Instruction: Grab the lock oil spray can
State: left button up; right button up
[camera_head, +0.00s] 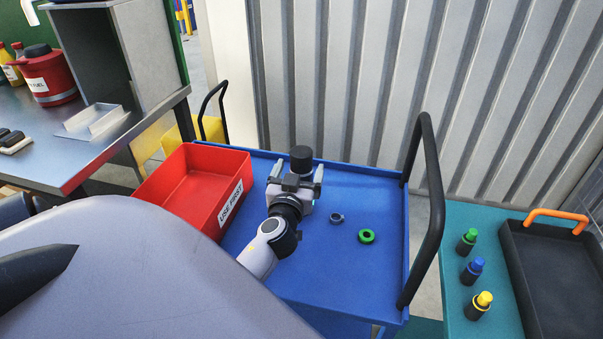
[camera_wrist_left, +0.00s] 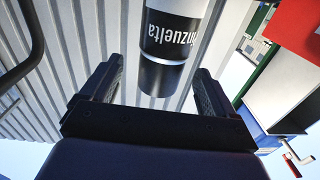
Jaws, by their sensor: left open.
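A spray can stands at the back of the blue cart (camera_head: 360,195); in the head view only its black cap (camera_head: 301,157) shows clearly, the rest hidden by my left gripper (camera_head: 298,174). In the left wrist view the can (camera_wrist_left: 170,40) is white and black, with part of a label reading "nzuelta". My left gripper is open, and the can's dark end appears between its fingertips (camera_wrist_left: 158,72) with a gap on each side. I cannot tell how deep it sits between the fingers. My right gripper is not in view.
A red "USE FIRST" bin (camera_head: 185,190) is left of the gripper. A grey ring (camera_head: 337,218) and a green ring (camera_head: 367,236) lie to the right. The cart's black handle (camera_head: 428,220) rises at right. Small bottles (camera_head: 473,270) and a black tray (camera_head: 555,280) stand beyond.

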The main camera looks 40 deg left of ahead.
pick_arm(q)
jog(key=shift+x, duration=1.85)
grip_shut()
